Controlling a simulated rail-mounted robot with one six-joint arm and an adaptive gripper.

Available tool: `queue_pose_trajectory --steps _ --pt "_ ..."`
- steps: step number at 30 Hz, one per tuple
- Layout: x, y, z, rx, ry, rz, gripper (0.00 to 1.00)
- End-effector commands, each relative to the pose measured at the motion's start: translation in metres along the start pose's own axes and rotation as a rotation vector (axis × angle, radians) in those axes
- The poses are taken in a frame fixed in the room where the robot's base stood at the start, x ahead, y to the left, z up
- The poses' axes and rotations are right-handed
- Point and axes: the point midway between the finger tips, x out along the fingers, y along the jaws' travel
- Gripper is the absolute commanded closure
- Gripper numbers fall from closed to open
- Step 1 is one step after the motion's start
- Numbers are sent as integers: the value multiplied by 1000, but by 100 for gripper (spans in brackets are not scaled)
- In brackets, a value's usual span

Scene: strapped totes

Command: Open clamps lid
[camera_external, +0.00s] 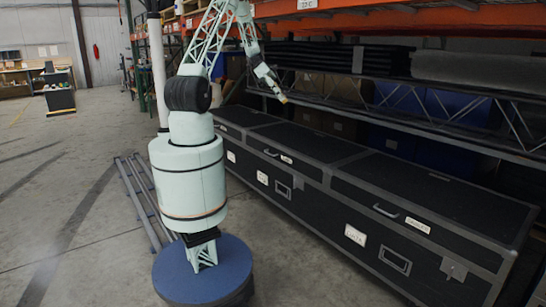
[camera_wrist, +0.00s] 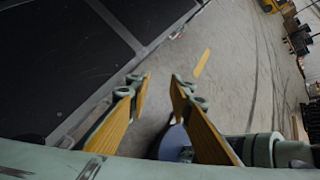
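A row of black cases with flat shut lids runs along the shelving in the external view: a left lid (camera_external: 236,116), a middle lid (camera_external: 310,142) and a right lid (camera_external: 450,205). A front handle (camera_external: 386,210) and a white label (camera_external: 418,225) sit on the right lid; another handle (camera_external: 271,153) and label (camera_external: 287,160) sit on the middle one. The label writing is too small to read, so I cannot tell which is the clamps lid. My gripper (camera_external: 283,99) is above the cases, apart from them. In the wrist view its yellow-padded fingers (camera_wrist: 160,80) are apart and empty, with black case tops (camera_wrist: 65,55) at left.
Shelving with a metal truss beam (camera_external: 440,100) and dark stacked panels (camera_external: 345,58) overhangs the back of the cases. A blue round base (camera_external: 240,290) stands in front, with metal rails (camera_external: 143,205) on the floor. Open concrete floor (camera_external: 60,200) lies to the left.

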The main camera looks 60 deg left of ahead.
Motion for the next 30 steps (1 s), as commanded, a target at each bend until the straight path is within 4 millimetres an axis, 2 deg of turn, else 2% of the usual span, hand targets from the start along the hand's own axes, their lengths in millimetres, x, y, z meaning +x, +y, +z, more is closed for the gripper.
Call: queue_pose_trajectory --steps 12,30 --pt "-5 61 -56 -244 -133 -6 80" --pt "-5 136 -149 -580 -333 -37 80"
